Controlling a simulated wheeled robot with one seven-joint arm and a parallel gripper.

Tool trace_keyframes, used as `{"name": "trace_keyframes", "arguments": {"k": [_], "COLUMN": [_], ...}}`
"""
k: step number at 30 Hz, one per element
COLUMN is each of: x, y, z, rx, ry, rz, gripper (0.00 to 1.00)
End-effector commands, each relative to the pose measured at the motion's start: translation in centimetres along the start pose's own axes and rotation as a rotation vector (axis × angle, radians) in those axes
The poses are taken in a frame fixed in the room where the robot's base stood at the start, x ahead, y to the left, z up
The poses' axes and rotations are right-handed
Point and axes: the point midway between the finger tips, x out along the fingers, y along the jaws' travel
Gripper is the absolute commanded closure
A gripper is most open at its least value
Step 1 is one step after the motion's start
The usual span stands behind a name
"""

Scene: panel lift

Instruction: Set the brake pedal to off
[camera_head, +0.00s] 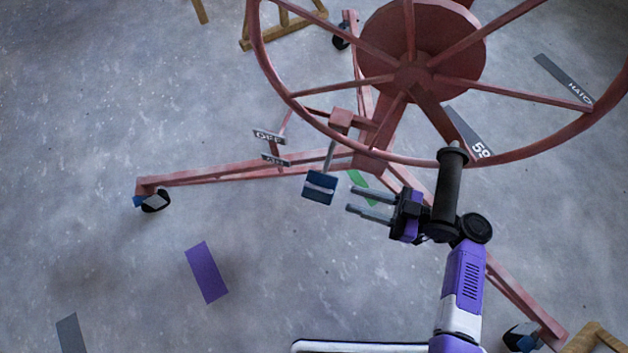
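The brake pedal (320,187) is a dark blue pad with a light stripe, on a short grey stem below a red block (341,121) on the panel lift. Left of it are two small label plates; the upper one (269,136) reads OFF, and the lower one (276,160) is too small to read surely. My gripper (350,200) is open and empty, its two grey fingers pointing left. In the picture its fingertips are just right of the pedal, with a gap between. I cannot tell their height relative to the pedal.
The lift's large red wheel (400,78) spans the upper right, above my gripper. A red leg (240,172) runs left to a caster (155,201); another leg runs to the lower right. Wooden frames (285,25) stand at the top. Floor at left is clear, with flat coloured strips.

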Motion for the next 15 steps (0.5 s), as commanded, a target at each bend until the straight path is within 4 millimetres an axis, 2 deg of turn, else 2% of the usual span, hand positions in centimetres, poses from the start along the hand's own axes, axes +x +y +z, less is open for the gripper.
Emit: {"name": "trace_keyframes", "arguments": {"k": [5,15], "x": [1.9,8.3], "y": [-0.1,0.0], "z": [0.2,0.3], "rx": [-0.005,-0.004], "ry": [-0.002,-0.003], "rz": [-0.003,-0.003], "gripper": [0.69,0.69]}}
